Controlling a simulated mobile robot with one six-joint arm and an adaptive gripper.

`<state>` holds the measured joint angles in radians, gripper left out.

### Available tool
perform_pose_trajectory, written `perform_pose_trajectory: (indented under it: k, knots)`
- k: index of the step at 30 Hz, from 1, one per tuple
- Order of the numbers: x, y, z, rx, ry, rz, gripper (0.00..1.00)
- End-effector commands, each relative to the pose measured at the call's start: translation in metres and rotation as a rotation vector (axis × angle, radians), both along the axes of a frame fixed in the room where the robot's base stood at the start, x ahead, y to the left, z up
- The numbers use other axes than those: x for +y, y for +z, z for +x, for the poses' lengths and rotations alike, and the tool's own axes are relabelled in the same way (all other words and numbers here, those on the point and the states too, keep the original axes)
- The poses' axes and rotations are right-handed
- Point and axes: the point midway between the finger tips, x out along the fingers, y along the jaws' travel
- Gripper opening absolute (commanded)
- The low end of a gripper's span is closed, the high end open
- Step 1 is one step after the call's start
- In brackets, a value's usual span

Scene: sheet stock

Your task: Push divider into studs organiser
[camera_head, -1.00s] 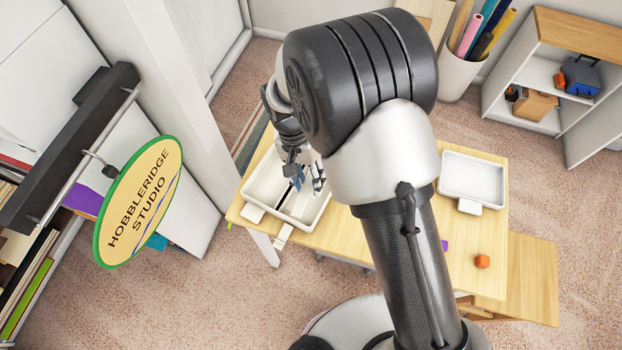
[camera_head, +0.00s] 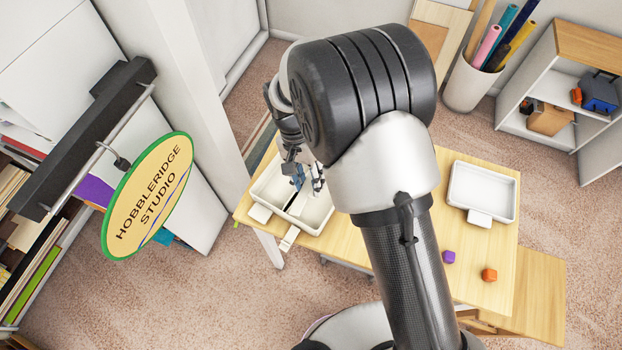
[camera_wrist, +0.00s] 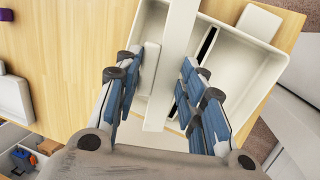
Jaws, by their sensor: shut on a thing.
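The studs organiser (camera_head: 316,212) is a white open tray with compartments at the left end of the wooden table. A dark slot line runs between its compartments, and the organiser fills the upper right of the wrist view (camera_wrist: 247,72). My gripper (camera_head: 302,182) is over the organiser. In the wrist view, its blue-padded fingers (camera_wrist: 160,98) stand on either side of a flat white divider (camera_wrist: 168,65) and are shut on it. The divider spans the organiser's left part, with the dark slot showing to its right. I cannot tell whether it touches the organiser. My arm hides part of the organiser in the head view.
A white tray (camera_head: 483,190) sits at the table's right end. A purple cube (camera_head: 449,257) and an orange cube (camera_head: 489,275) lie near the front edge. A hanging oval sign (camera_head: 147,196) and a pillar (camera_head: 205,90) stand to the left.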

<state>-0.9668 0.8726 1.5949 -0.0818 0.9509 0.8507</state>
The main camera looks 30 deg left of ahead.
Motion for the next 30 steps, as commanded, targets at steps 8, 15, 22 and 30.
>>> perform_pose_trajectory:
  k: [8,15,22,30]
  knots:
    - [0.008,0.0,-0.001,-0.001,0.001,0.001,0.18]
    - [0.013,0.0,-0.003,0.0,0.002,0.001,0.18]
    - [0.019,0.0,-0.004,0.0,0.002,0.0,0.18]
    - [0.026,0.0,-0.005,-0.001,0.001,0.001,0.18]
